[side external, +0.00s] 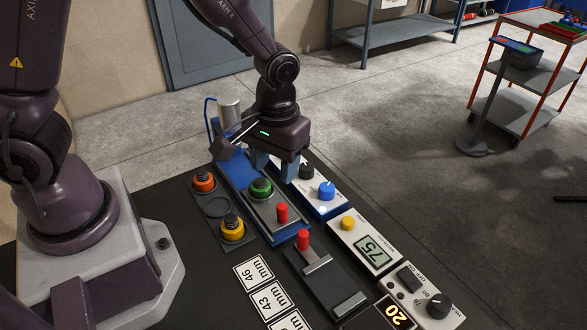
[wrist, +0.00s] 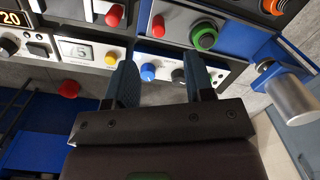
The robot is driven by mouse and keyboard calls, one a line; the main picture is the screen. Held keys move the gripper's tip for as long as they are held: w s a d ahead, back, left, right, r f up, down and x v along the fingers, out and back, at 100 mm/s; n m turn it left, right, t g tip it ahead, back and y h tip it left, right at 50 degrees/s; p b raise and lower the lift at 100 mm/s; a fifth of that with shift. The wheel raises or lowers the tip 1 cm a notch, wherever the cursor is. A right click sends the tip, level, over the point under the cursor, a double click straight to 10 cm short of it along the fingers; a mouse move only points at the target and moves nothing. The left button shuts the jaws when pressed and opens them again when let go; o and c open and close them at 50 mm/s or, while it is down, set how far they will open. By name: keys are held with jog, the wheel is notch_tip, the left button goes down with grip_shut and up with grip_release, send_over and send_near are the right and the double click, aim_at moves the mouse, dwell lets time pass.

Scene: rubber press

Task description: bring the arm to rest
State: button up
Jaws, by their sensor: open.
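My gripper (side external: 279,168) hangs from the arm above the back part of the blue-framed press unit. In the side view its blue fingers point down near the green button (side external: 261,188) and the black and blue knobs. In the wrist view my gripper (wrist: 160,82) shows two blue fingers spread apart with nothing between them. The blue knob (wrist: 148,72) is seen beyond the gap. The green-ringed button (wrist: 204,37) is at the upper right there. I cannot tell the exact height of the fingertips above the panel.
A blue knob (side external: 326,190) sits on a white panel. An orange button (side external: 204,180) and a yellow one (side external: 232,228) stand at left. A metal cylinder (side external: 229,111) stands close behind the gripper. A slider block with a red knob (side external: 303,239) and number cards (side external: 269,299) lie in front.

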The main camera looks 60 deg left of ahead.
jog(key=s+a+r+m+t, duration=0.2)
jog(key=s+r, duration=0.3)
jog(key=r, duration=0.4)
jog(key=s+a+r+m+t, duration=0.3)
jog(key=s+r, duration=0.3)
jog(key=r, duration=0.4)
jog(key=shift+a+r+t, duration=0.2)
jog(key=shift+a+t, duration=0.1)
jog(key=shift+t, duration=0.3)
